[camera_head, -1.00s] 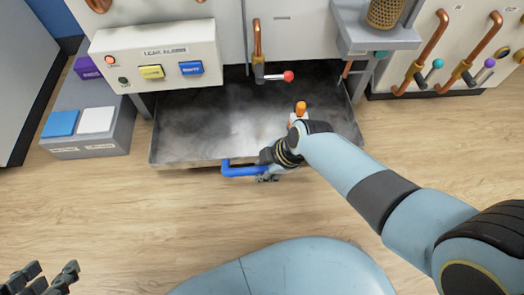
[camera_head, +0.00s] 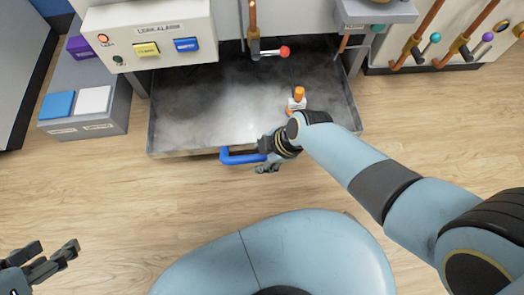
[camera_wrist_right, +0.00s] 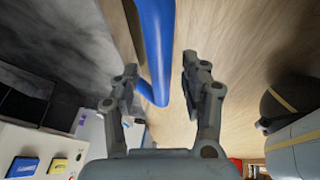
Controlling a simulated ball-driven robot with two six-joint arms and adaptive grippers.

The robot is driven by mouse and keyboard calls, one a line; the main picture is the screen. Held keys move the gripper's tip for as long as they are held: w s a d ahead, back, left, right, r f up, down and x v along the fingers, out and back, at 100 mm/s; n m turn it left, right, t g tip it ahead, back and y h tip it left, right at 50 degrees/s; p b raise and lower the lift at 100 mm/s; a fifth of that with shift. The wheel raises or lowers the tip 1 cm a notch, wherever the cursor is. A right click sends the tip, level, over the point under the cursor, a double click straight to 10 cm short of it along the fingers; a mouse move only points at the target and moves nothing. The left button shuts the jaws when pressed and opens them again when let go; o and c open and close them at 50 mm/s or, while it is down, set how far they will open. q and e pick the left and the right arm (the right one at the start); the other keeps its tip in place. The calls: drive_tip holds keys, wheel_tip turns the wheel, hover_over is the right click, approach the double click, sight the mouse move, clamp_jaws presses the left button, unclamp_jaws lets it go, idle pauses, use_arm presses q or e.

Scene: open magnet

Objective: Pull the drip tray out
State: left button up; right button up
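The drip tray (camera_head: 190,151) is a wide, shallow metal tray low under the machine, partly outside it, with grey mist over its floor. A blue handle (camera_head: 240,158) sticks out from its front edge. My right gripper (camera_head: 268,168) is at the right end of this handle. In the right wrist view, its fingers (camera_wrist_right: 160,85) stand apart with the blue handle (camera_wrist_right: 152,40) between them; a gap shows beside the right finger. Whether the left finger touches the handle cannot be told. My left gripper (camera_head: 52,256) is open and empty over the floor at the lower left.
A leak alarm panel (camera_head: 145,28) overhangs the tray's back left. A box with blue and white pads (camera_head: 92,99) stands left of the tray. An orange-capped valve (camera_head: 298,98) is at the tray's right. The wooden floor (camera_head: 150,205) before the tray is clear.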

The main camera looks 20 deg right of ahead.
drive_tip(key=v, duration=1.2)
drive_tip(key=shift+s, duration=0.1)
idle(0.4)
